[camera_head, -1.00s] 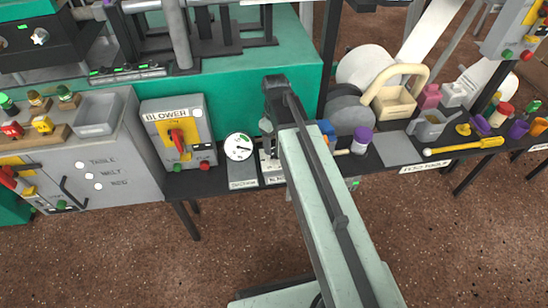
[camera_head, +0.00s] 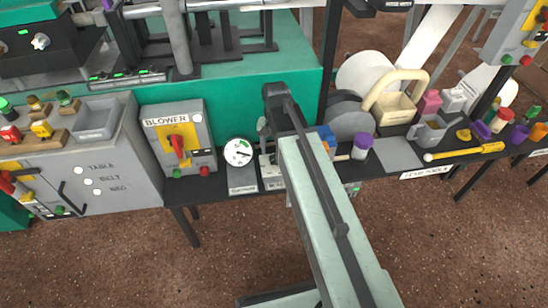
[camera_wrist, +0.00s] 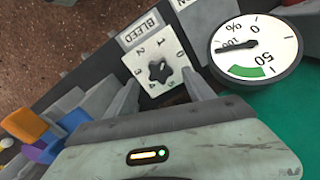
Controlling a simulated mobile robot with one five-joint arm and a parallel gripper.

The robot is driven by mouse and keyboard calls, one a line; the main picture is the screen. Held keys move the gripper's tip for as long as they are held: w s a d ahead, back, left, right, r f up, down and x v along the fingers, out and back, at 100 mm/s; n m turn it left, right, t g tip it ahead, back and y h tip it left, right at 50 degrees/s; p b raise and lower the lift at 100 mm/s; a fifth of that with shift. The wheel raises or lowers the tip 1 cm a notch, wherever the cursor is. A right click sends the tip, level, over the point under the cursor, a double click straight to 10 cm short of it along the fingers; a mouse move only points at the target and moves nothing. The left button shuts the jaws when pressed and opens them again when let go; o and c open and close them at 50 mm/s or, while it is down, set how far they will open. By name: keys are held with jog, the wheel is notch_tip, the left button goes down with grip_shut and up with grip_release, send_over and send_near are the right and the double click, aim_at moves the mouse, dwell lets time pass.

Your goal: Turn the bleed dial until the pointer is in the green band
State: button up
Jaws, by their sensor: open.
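The bleed dial (camera_wrist: 158,71) is a dark star-shaped knob on a pale plate marked with numbers, under a BLEED label (camera_wrist: 139,29) in the wrist view. My gripper (camera_wrist: 160,90) is open, with one finger on either side of the dial plate; I cannot tell whether they touch the knob. The round white gauge (camera_wrist: 272,42) is right of the dial. Its black pointer (camera_wrist: 235,47) points left, outside the green band (camera_wrist: 247,71). In the head view the gauge (camera_head: 239,151) stands left of my gripper, and my arm hides most of the dial.
The grey BLOWER box (camera_head: 200,132) with a red switch stands left of the gauge. A blue and orange item (camera_head: 325,135) and a purple-lidded jar (camera_head: 361,147) are close on the right of my arm. A green machine wall (camera_head: 285,85) rises behind.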

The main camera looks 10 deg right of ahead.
aim_at(275, 158)
jog(key=shift+f, duration=0.1)
dwell(0.3)
jog(key=shift+f+b, duration=2)
jog(key=shift+b, duration=0.05)
jog(key=shift+r, duration=0.1)
grip_shut()
jog(key=shift+d, duration=0.1)
